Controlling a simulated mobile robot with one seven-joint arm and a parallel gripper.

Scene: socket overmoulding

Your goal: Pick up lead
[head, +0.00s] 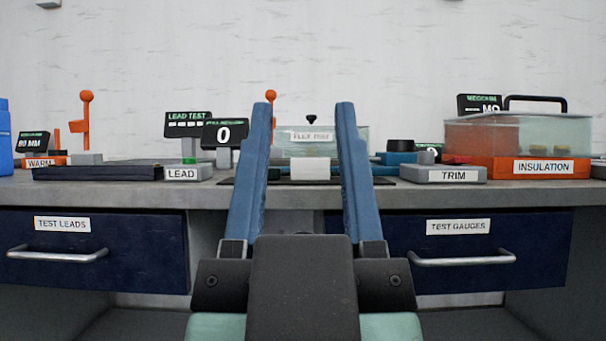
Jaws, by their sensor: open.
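My gripper (304,112) is open in the middle of the head view, with its two long blue fingers pointing up and forward and nothing held between them. I cannot make out a loose lead on the bench. A grey block labelled LEAD (187,173), with a green button, sits on the bench left of my gripper. A LEAD TEST display (188,119) stands behind it. A closed drawer labelled TEST LEADS (130,262) is at the lower left; its inside is hidden. A white block (309,169) shows between my fingers, farther back on the bench.
The grey bench (405,197) runs across the view. A dark tray (98,173) lies at left. The TRIM block (443,174) and the clear-lidded INSULATION box (540,168) stand at right. A closed TEST GAUGES drawer (495,240) is below. A clear box labelled FLEX (350,143) stands behind.

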